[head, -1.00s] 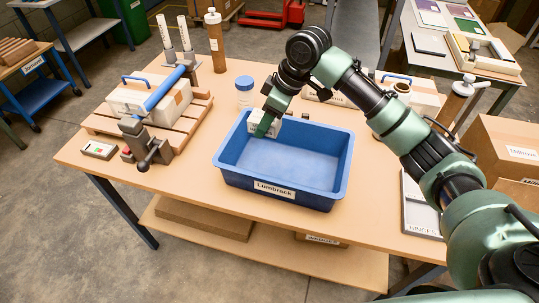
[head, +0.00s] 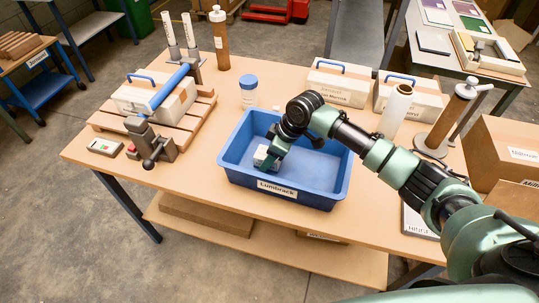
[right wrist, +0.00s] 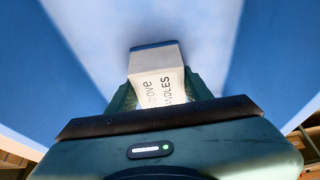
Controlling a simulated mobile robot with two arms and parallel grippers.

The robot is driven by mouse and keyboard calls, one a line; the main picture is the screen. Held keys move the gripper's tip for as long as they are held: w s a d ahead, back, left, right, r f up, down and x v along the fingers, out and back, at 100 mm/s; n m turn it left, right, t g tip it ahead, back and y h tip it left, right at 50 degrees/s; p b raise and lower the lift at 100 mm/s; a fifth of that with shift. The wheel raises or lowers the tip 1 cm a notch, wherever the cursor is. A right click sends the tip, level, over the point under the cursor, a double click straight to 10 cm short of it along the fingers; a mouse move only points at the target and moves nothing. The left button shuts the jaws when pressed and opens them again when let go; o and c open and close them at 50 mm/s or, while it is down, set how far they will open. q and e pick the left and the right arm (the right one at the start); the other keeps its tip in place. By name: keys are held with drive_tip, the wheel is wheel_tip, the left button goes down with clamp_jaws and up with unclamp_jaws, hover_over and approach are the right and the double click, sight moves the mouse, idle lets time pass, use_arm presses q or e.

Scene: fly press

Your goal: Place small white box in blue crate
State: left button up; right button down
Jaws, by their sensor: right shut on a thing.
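The blue crate (head: 318,180) stands on the table in the head view, with a label reading "Lumbrack" on its front. The small white box (head: 262,157) is inside the crate's walls near the left side, partly hidden by my right gripper (head: 268,160). In the right wrist view the box (right wrist: 158,84) shows printed lettering and sits between the fingers of the right gripper (right wrist: 160,98), which is shut on it. The blue crate floor (right wrist: 225,30) fills the background there. I cannot tell whether the box touches the floor. My left gripper is not in view.
A fly press with a white case (head: 155,93) is at left. White cases (head: 338,85) and a paper roll (head: 396,108) stand at back right. Cardboard boxes (head: 505,150) are at far right.

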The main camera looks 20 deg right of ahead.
drive_tip(key=c, duration=0.6)
unclamp_jaws()
drive_tip(key=shift+r, duration=0.1)
drive_tip(key=b+v, duration=0.1)
drive_tip(key=v, duration=1.1)
